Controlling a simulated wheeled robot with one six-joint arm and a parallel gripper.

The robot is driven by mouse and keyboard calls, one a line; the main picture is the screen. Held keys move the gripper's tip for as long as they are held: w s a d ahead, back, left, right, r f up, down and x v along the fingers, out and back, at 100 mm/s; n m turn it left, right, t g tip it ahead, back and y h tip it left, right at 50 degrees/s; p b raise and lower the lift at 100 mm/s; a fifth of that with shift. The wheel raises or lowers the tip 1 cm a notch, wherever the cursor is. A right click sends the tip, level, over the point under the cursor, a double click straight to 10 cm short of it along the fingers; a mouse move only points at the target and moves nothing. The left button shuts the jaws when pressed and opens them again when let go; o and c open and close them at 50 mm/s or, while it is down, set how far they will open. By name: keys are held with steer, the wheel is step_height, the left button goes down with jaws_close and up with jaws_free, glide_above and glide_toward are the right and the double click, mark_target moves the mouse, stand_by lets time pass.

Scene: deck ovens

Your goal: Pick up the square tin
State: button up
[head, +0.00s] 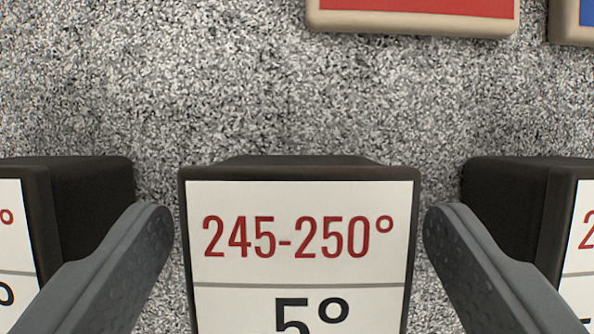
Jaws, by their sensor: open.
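My gripper (298,210) is open, with one dark grey finger at each side of the lower picture. Between the fingers is a dark, square-edged block (300,262) with a white label that reads "245-250°" in red and "5°" in black below. A gap shows between each fingertip and the block, and nothing is held. The block's lower part is cut off by the picture edge. I see nothing that I can clearly tell is a square tin.
Similar dark labelled blocks stand at the left (92,200) and right (510,205), partly behind the fingers. A red-faced, beige-edged piece (412,22) and a blue-faced one (572,30) are cut off at the top. The speckled grey surface (200,80) between is bare.

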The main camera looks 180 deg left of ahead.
steer(key=shift+w+f, duration=0.15)
steer(key=shift+f, duration=0.2)
steer(key=c, duration=1.2)
steer(key=shift+r, duration=0.15)
